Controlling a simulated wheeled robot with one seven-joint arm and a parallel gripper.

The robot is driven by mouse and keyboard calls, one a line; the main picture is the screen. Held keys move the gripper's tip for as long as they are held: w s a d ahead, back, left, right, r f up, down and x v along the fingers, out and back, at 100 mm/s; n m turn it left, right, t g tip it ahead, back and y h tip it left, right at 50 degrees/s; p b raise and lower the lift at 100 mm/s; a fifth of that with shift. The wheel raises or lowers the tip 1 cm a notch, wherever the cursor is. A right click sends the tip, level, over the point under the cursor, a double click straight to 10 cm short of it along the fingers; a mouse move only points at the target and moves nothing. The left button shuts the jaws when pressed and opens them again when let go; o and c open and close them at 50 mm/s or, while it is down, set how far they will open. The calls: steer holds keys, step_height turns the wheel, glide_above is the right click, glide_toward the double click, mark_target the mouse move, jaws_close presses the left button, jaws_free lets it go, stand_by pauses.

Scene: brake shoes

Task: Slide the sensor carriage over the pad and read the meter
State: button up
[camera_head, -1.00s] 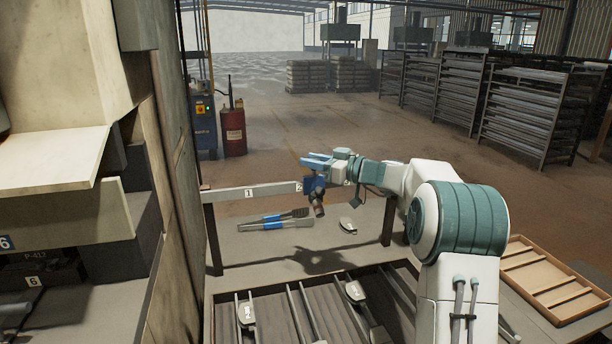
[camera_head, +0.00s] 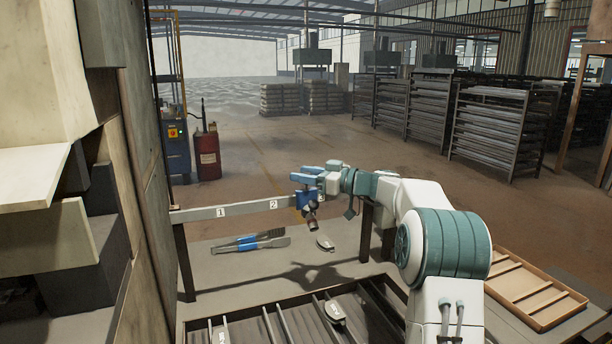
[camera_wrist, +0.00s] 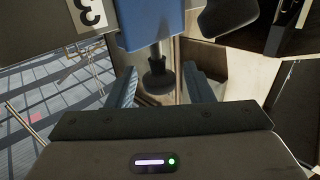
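The blue sensor carriage (camera_head: 305,199) sits on the pale rail (camera_head: 240,207) right of label 2, with a brownish sensor end hanging below it. Small oval pieces with pale faces lie below: one on the table (camera_head: 324,243) just right of the sensor end, others in the tray. I cannot tell which is the pad, and I see no readable meter. My gripper (camera_head: 311,175) is at the carriage. In the wrist view, the blue carriage body (camera_wrist: 150,25) has a dark knob (camera_wrist: 157,78) between my two blue fingers (camera_wrist: 161,88), which stand apart with gaps on both sides.
Blue-handled tongs (camera_head: 248,243) lie on the table left of the oval piece. A wall-like structure (camera_head: 130,190) closes the left side.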

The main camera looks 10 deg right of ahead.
steer(key=b+v, duration=0.2)
steer(key=v, duration=1.1)
steer(key=shift+s+d, duration=0.2)
steer(key=shift+d, duration=0.15)
steer(key=s+a+f+m+g+h+p, duration=0.2)
steer(key=s+a+m+g+h, duration=0.1)
steer(key=s+a, duration=0.35)
steer(key=s+a+f+m+g+h+p, duration=0.2)
steer(key=s+a+f+g, duration=0.1)
steer(key=s+a, duration=0.35)
steer(key=s+f+m+h+p, duration=0.1)
steer(key=s+f+m+h, duration=0.1)
steer(key=s, duration=0.6)
steer(key=s+d+f+m+g+h+p, duration=0.1)
steer(key=s+f+m+h+p, duration=0.1)
steer(key=s+h, duration=0.2)
steer(key=s+f+m+h+p, duration=0.2)
steer(key=s+f+h, duration=0.1)
steer(key=s, duration=0.8)
steer(key=shift+s+d+g+h, duration=0.25)
steer(key=shift+s+g+h, duration=0.05)
steer(key=shift+s+g, duration=0.1)
steer(key=shift+f, duration=0.1)
